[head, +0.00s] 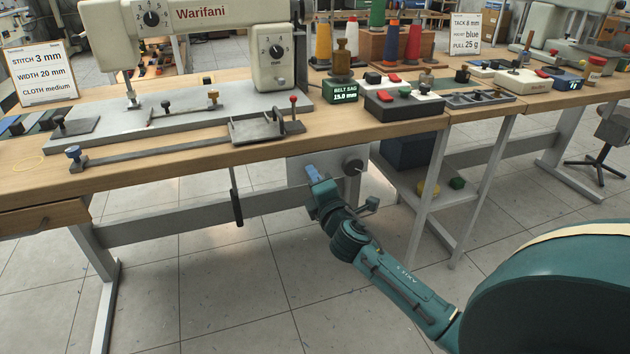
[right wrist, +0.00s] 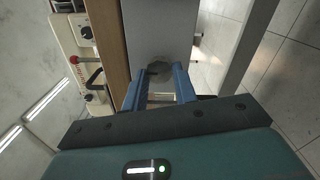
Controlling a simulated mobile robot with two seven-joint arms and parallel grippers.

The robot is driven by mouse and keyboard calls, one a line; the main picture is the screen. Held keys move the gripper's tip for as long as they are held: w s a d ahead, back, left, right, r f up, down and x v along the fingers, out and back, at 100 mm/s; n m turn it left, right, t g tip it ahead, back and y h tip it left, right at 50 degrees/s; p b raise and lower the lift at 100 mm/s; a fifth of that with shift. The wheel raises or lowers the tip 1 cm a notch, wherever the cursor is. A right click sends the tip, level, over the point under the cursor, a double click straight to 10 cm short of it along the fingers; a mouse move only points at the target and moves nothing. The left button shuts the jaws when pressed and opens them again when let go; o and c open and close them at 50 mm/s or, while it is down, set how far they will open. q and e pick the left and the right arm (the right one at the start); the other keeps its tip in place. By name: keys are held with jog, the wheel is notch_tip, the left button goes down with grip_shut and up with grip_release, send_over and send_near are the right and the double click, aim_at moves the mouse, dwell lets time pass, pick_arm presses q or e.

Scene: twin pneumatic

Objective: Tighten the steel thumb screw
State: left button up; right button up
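A dark grey round knob (head: 353,167), possibly the steel thumb screw, sits at the right of a grey plate (head: 297,172) under the table's front edge. My right gripper (head: 313,172) is below the table edge, left of this knob. In the right wrist view my right gripper (right wrist: 159,78) has its two blue fingers apart, pointing at a grey panel. A dark round part (right wrist: 159,67) shows between the fingertips; I cannot tell if it touches them. No thread or gap shows. My left gripper is not in view.
The wooden table (head: 190,145) carries a sewing machine (head: 200,15) and a small display (head: 343,92) reading "BELT SAG 15.0 mm". A dark lever (head: 236,205) hangs below its edge. A table leg (head: 430,195) and lower shelf stand right of the gripper. Floor in front is clear.

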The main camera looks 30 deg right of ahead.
jog(key=o, duration=0.5)
jog(key=shift+c, duration=0.2)
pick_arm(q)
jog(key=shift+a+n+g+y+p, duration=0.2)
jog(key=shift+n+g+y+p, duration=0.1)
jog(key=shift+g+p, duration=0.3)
pick_arm(e)
jog(key=v, duration=1.3)
jog(key=shift+s, duration=0.1)
